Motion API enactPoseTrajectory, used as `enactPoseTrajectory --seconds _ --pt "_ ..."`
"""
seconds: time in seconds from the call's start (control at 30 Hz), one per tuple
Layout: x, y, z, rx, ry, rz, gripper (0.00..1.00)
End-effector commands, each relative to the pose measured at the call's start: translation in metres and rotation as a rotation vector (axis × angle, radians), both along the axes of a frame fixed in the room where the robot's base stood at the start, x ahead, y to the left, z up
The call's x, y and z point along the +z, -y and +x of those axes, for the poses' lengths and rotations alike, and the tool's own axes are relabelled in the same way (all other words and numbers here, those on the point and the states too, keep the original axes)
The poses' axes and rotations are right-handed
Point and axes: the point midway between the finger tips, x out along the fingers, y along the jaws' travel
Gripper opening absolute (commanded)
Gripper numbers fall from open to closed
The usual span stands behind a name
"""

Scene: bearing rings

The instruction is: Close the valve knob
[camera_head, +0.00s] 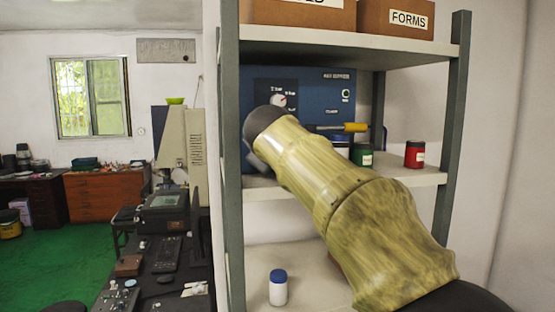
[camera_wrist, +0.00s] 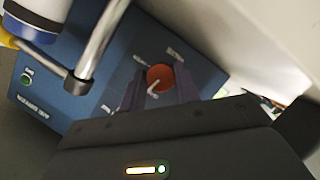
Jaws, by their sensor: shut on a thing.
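The orange-red round knob (camera_wrist: 160,77) with a pale pointer line sits on the blue panel in the wrist view. My gripper (camera_wrist: 158,88) has its two dark fingers on either side of it and is shut on it. The blue panel (camera_head: 320,95) stands on the shelf in the head view, with a dial (camera_head: 279,99) and printed labels around it. My wrist covers the panel's lower left there. I cannot make out the red knob or my fingertips in the head view.
A yellow handle (camera_head: 354,127) projects from the panel, and a metal pipe (camera_wrist: 101,45) shows in the wrist view. Green (camera_head: 362,156) and red (camera_head: 414,155) jars share the shelf. A white bottle (camera_head: 278,288) stands below. Shelf posts (camera_head: 231,170) flank my arm.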

Motion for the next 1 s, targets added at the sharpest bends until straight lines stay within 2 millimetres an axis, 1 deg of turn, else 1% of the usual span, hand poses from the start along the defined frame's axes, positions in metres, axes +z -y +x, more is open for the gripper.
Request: enactPoseTrajectory --seconds 0.03,0.3,0.83,0.87,0.9,0.93,0.97,1.0 --pt "-0.0044 -0.0009 0.0 0.0 0.005 -0.03 0.09" --pt "-0.0035 -0.0008 0.0003 0.0 0.038 -0.147 0.09" --pt "-0.0027 -0.0008 0.0003 0.0 0.045 -0.176 0.09" --pt "-0.0027 -0.0008 0.0003 0.0 0.045 -0.176 0.38" --pt "-0.0026 -0.0009 0.0003 0.0 0.045 -0.175 0.45" --pt "-0.0025 -0.0008 0.0002 0.0 0.045 -0.175 0.51" --pt "-0.0024 -0.0008 0.0003 0.0 0.045 -0.175 0.54" --pt "-0.0021 -0.0008 0.0002 0.0 0.045 -0.175 0.54"
